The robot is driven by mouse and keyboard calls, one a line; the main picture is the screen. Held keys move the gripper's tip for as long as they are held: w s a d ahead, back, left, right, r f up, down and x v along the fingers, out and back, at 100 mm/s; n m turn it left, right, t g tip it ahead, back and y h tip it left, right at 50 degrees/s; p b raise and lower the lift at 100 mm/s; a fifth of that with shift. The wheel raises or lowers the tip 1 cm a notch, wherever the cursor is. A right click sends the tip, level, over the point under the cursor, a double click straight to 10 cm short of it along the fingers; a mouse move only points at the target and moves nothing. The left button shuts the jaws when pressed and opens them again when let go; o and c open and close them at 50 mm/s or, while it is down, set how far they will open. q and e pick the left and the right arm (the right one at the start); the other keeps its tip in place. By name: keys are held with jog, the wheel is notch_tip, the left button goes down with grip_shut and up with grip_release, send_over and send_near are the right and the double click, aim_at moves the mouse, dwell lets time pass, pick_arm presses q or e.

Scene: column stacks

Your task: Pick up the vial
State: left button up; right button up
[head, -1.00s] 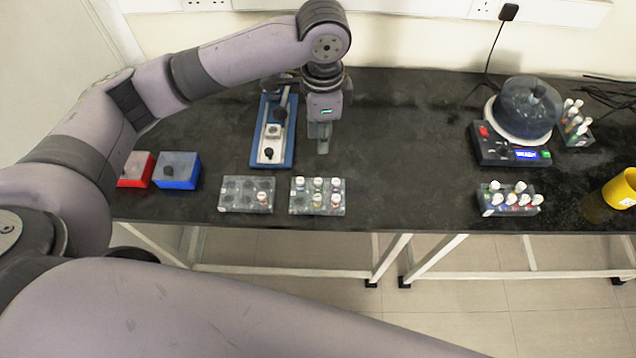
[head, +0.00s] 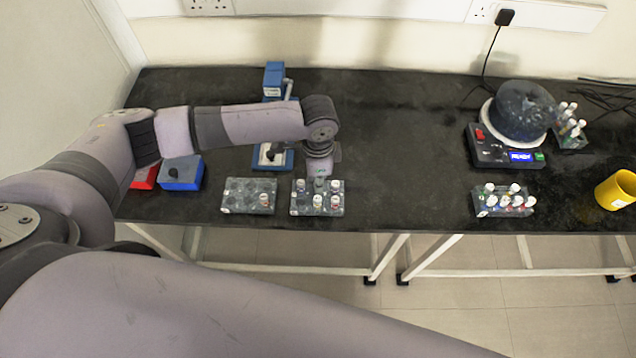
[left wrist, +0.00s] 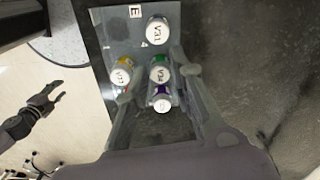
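Several capped vials stand in a grey rack (head: 326,212) near the table's front edge. My left gripper (head: 319,182) is low over the rack's back row and hides part of it. In the left wrist view the gripper (left wrist: 157,86) is open, with a finger on either side of the green-collared vial marked V34 (left wrist: 160,74). I cannot tell whether the fingers touch it. A purple-collared vial (left wrist: 162,105) is close beside it. A yellow-collared vial (left wrist: 122,76) is in the other row, and vial V31 (left wrist: 157,30) is farther along.
A second rack (head: 234,207) stands close on the left. Blue (head: 181,174) and red (head: 143,178) boxes are farther left. A blue-based device is partly behind my arm. A centrifuge (head: 524,112), a vial rack and a yellow cup (head: 617,190) are right. The table between is clear.

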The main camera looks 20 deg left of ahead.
pick_arm(q)
jog(key=shift+f, duration=0.5)
jog(key=c, duration=0.5)
jog(key=shift+r, duration=0.1)
